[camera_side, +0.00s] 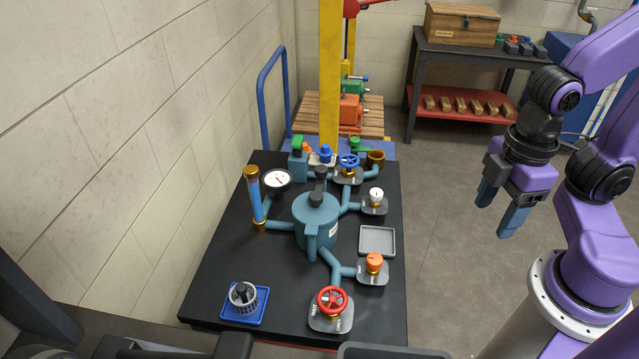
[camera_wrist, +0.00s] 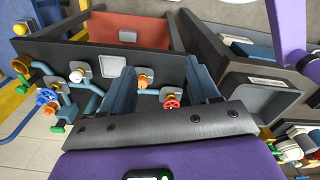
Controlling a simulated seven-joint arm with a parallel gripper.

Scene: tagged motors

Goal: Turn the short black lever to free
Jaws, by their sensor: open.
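My gripper (camera_side: 494,219) hangs in the air to the right of the black table, over open floor, its two blue-grey fingers apart and empty. In the wrist view the fingers (camera_wrist: 160,82) are also apart, with nothing between them at the tips. A teal tank (camera_side: 316,232) stands mid-table with pipes running out to several valves. A short black piece (camera_side: 316,198) sits on the tank's top, and a dark upright piece (camera_side: 321,174) stands just behind it. I cannot tell for certain which of these is the short black lever, nor read its setting. Neither is clear in the wrist view.
A red handwheel (camera_side: 331,300), orange knob (camera_side: 374,263), white knob (camera_side: 376,195) and blue handwheel (camera_side: 348,162) line the table's right side. A gauge (camera_side: 277,180) and a blue tube (camera_side: 256,204) stand left. A grey tray (camera_side: 377,241) and a blue tray (camera_side: 262,312) with a basket lie on top.

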